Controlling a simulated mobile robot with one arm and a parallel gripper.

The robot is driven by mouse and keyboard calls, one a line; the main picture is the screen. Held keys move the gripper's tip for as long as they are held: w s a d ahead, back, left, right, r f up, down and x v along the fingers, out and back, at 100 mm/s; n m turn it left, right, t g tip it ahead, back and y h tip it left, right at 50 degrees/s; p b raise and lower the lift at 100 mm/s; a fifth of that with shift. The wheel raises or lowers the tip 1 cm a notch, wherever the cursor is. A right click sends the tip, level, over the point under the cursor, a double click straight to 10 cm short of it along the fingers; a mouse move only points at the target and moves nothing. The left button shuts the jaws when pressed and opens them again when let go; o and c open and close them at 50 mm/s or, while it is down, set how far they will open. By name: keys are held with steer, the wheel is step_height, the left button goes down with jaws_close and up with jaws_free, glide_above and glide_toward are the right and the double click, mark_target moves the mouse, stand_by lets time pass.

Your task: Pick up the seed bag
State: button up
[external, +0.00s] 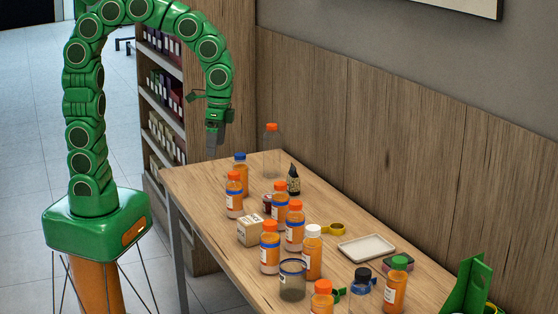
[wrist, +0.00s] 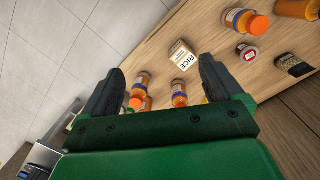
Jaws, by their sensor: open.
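A small dark pouch with a pale label (external: 293,181), probably the seed bag, stands upright near the far end of the table, close to the wall side. In the wrist view what looks like the same dark pouch (wrist: 293,65) lies at the right edge, outside my jaws. My gripper (external: 213,145) hangs above the far left end of the table, left of the pouch and apart from it. In the wrist view my gripper (wrist: 158,82) is open, with nothing held between its fingers. The lettering on the pouch is too small to read.
A rice box (external: 250,230) stands near the front edge among several orange bottles (external: 234,197). A small red-lidded jar (wrist: 247,52) is beside the pouch. An empty pale tray (external: 367,246) and yellow tape (external: 331,228) lie farther right. The wooden wall borders the table.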

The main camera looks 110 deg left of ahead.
steer(key=w+a+f+n, duration=0.1)
steer(key=w+a+f, duration=0.3)
steer(key=w+a, duration=0.6)
steer(key=n+t, duration=0.1)
steer(key=n, duration=0.3)
glide_above(294, 178)
steer(key=s+a, duration=0.1)
steer(key=a, duration=0.2)
steer(key=shift+y, duration=0.3)
step_height(294, 178, down, 17)
steer(key=shift+s+d+r, duration=0.1)
steer(key=shift+r, duration=0.1)
steer(key=shift+s+a+f, duration=0.15)
steer(key=shift+a+f, duration=0.15)
steer(key=shift+d+f, duration=0.15)
steer(key=shift+f, duration=1.8)
steer(key=shift+d+f, duration=0.15)
steer(key=shift+f, duration=1.75)
steer(key=shift+w, duration=0.2)
steer(key=c, duration=1.1)
